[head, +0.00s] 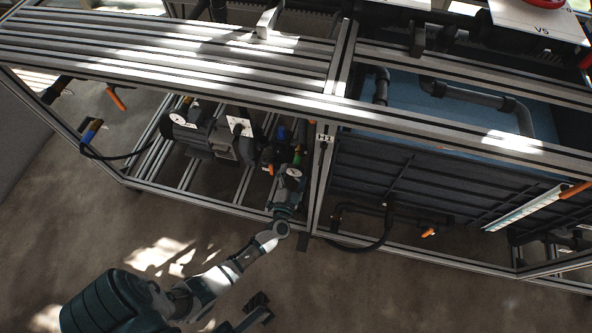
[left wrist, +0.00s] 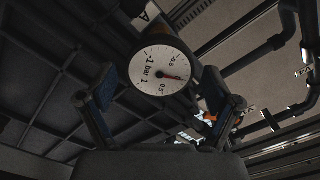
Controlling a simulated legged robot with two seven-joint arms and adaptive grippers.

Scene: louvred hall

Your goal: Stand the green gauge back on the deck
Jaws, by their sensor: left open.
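A round gauge with a white dial and a red needle (left wrist: 160,70) faces the left wrist camera. In the head view a small white dial (head: 293,173) shows at the end of my left arm, with a bit of green just above it. My left gripper (head: 288,190) is open, low in the frame bay below the slatted deck (head: 150,52). In the left wrist view its two fingers stand apart on either side of the dial, and I see no clear contact. The gauge's body and base are mostly hidden.
A pump (head: 205,138) stands left of my left gripper inside the frame. An upright post (head: 318,185) and a dark ribbed panel (head: 400,185) are close on its right. The deck's front rail passes above. Open floor (head: 390,290) lies in front.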

